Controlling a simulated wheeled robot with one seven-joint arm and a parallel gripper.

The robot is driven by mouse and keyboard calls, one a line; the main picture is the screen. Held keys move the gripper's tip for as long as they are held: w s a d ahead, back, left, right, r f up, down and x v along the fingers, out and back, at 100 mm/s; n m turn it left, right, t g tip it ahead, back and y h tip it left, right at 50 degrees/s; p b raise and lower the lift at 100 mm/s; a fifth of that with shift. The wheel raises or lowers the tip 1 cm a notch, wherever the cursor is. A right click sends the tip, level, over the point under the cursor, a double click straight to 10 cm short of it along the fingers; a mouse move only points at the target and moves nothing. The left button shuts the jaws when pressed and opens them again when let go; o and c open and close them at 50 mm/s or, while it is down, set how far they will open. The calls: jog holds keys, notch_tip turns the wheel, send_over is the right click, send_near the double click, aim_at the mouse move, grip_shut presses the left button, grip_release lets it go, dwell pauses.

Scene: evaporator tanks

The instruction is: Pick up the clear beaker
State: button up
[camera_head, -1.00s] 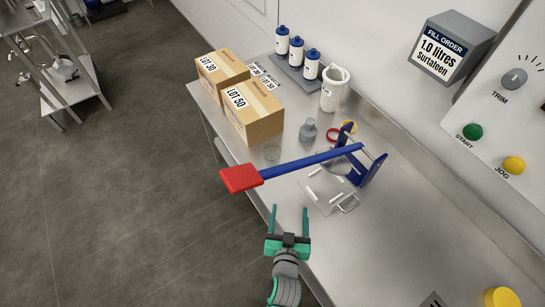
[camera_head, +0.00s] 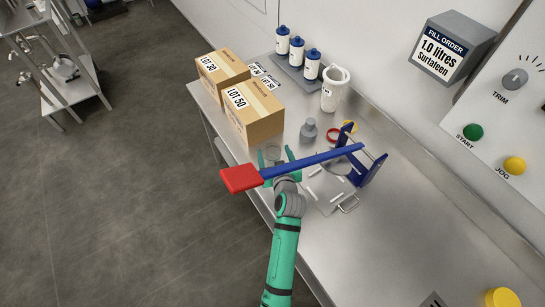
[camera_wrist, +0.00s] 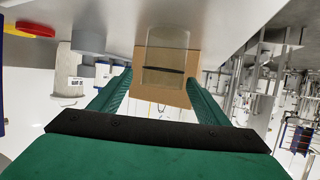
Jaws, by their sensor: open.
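The clear beaker (camera_head: 272,151) stands on the steel bench in front of the cardboard boxes. In the wrist view, which is upside down, the see-through beaker (camera_wrist: 166,58) shows upright relative to the bench, ahead of and between the finger ends. My gripper (camera_head: 275,156) is open, its two green fingers pointing at the beaker, one toward each side. In the wrist view my gripper (camera_wrist: 160,82) holds nothing. I cannot tell whether the fingertips have passed the beaker's near wall. The blue lever partly covers my wrist in the head view.
A blue lever with a red handle (camera_head: 241,178) crosses over my wrist. The LOT 50 box (camera_head: 252,113) stands just behind the beaker.

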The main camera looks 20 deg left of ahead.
aim_at(271, 146)
jog(key=shift+x, duration=3.05)
jog(key=shift+s, duration=0.1)
jog(key=c, duration=1.2)
